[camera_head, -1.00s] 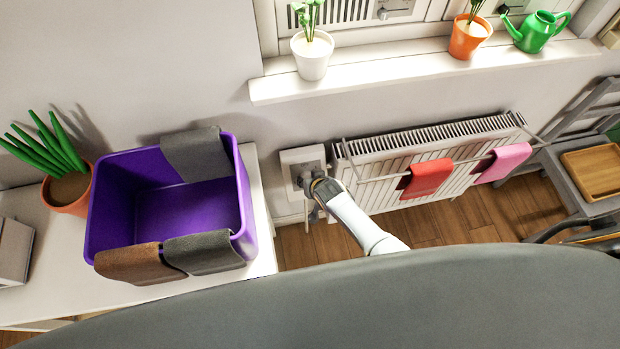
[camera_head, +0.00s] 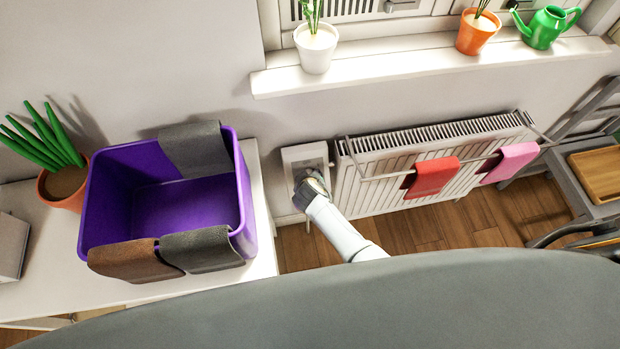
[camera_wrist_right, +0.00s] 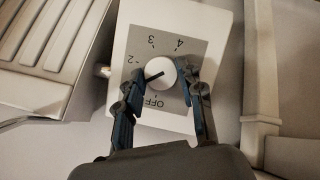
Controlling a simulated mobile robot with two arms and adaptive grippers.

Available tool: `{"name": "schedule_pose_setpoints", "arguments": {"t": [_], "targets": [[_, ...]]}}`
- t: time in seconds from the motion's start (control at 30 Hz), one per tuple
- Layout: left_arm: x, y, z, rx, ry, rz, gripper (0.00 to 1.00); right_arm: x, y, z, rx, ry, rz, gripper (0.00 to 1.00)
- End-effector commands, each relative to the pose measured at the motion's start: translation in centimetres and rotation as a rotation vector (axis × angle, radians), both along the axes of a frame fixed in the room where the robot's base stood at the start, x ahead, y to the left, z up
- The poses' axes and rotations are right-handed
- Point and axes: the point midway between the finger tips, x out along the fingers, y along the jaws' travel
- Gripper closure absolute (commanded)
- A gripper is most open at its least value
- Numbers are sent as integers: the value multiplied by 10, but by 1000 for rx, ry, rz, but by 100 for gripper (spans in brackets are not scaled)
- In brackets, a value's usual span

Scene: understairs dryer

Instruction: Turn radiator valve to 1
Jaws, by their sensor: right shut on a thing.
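The white radiator valve box (camera_head: 297,157) is on the wall just left of the radiator (camera_head: 400,190). In the right wrist view its grey dial plate (camera_wrist_right: 190,47) shows OFF, 2, 3 and 4, upside down or tilted. The round white knob (camera_wrist_right: 166,75) has a dark pointer line aimed left and slightly down, between 2 and OFF. The mark 1 is not visible; the left finger covers part of that side. My right gripper (camera_wrist_right: 161,88) is shut on the knob, one finger on each side. It also shows at the box in the head view (camera_head: 310,184). My left gripper is out of view.
A purple bin (camera_head: 205,205) with cloths stands on a white surface at left, beside a potted plant (camera_head: 65,185). Red (camera_head: 432,176) and pink (camera_head: 510,162) cloths hang on the radiator rack. The windowsill (camera_head: 400,63) with pots is above; a grey chair (camera_head: 575,180) is at right.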

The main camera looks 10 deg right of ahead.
Motion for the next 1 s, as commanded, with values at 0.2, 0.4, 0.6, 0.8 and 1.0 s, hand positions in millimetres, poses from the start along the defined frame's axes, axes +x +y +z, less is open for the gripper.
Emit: {"name": "schedule_pose_setpoints", "arguments": {"t": [0.2,0.4,0.6,0.8,1.0], "targets": [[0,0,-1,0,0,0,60,-1,0,-1,-10,3,6,94],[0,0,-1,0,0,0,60,-1,0,-1,-9,3,5,94],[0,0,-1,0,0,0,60,-1,0,-1,-9,2,5,39],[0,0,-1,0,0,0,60,0,0,0,-8,2,5,39],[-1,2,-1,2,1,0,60,-3,1,3,-9,-1,5,39]]}}
